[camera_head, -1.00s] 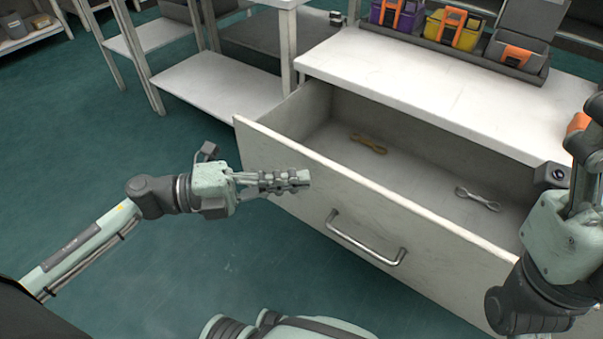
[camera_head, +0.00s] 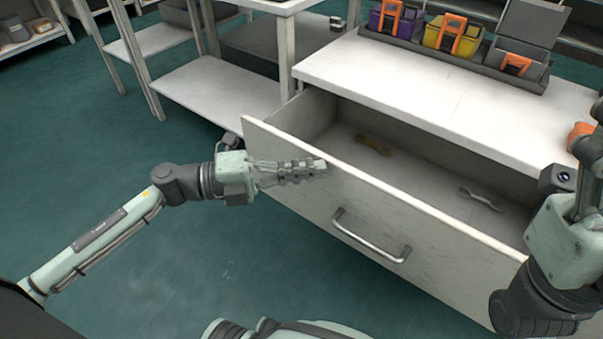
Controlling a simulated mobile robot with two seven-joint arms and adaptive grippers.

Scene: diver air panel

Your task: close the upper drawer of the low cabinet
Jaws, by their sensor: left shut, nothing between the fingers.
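The upper drawer (camera_head: 420,240) of the low cabinet (camera_head: 440,95) stands pulled out, with its pale front towards me and a metal bar handle (camera_head: 370,236) on it. My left gripper (camera_head: 322,167) is shut and empty. Its fingertips overlap the upper part of the drawer front, left of and above the handle; I cannot tell whether they touch it. My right gripper (camera_head: 590,185) is partly in view at the right edge, in front of the drawer's right end. Its fingers point up and are partly cut off, so their opening is unclear.
Inside the drawer lie a brown wrench-like piece (camera_head: 373,145) and a grey one (camera_head: 481,199). A dark tray (camera_head: 398,36) with purple, yellow and grey bins stands on the cabinet top. A white shelf unit (camera_head: 215,82) stands left of the cabinet. Green floor (camera_head: 110,150) is clear at left.

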